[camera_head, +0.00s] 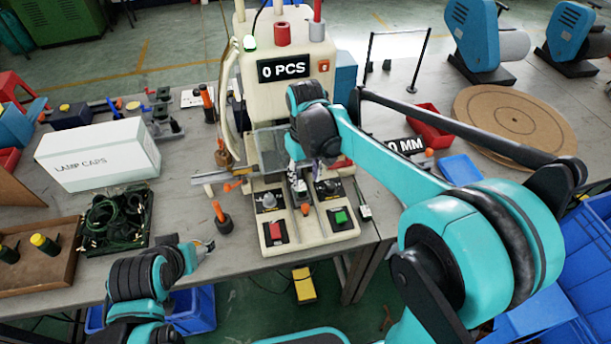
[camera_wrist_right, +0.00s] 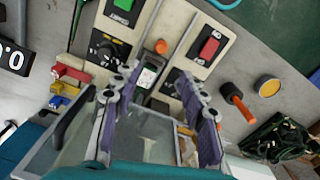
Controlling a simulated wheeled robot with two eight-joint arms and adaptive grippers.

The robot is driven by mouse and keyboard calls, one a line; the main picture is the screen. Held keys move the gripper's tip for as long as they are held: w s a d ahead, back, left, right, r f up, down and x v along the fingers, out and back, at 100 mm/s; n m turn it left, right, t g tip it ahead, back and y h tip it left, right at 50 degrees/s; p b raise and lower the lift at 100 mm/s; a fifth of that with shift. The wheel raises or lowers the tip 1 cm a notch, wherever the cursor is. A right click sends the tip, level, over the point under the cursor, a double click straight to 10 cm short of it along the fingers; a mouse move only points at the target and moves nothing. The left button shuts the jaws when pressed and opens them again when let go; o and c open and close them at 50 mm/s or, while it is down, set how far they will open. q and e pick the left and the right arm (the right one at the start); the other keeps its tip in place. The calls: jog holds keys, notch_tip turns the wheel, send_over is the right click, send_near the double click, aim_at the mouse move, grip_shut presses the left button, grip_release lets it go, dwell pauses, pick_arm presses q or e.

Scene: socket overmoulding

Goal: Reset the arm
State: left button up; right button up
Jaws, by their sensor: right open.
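My right arm reaches in from the right in the head view. Its gripper (camera_head: 299,182) hangs over the middle of the cream machine (camera_head: 288,72), above the control panel and by the clear guard. In the right wrist view the two purple-grey fingers of this gripper (camera_wrist_right: 157,95) are apart with nothing between them. Beyond them are the panel's green button (camera_wrist_right: 122,5), red button (camera_wrist_right: 209,47) and black knobs. My left gripper (camera_head: 203,247) is low at the table's front edge, small and partly hidden by its own wrist; its jaws are unclear.
A white LAMP CAPS box (camera_head: 97,155), green coiled cables (camera_head: 112,215) and a wooden tray (camera_head: 68,265) lie at left. An orange-handled tool (camera_head: 222,218) stands left of the panel. A round brown board (camera_head: 515,118) and a red bin (camera_head: 428,125) are at right.

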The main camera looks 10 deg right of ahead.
jog(key=s+d+m+t, duration=0.1)
jog(key=s+d+t, duration=0.2)
jog(key=s, duration=0.4)
jog(key=s+d+r+m+t, duration=0.1)
jog(key=s+d+m+t, duration=0.1)
jog(key=s, duration=0.6)
jog(key=shift+d+t, duration=0.9)
jog(key=shift+t, duration=0.2)
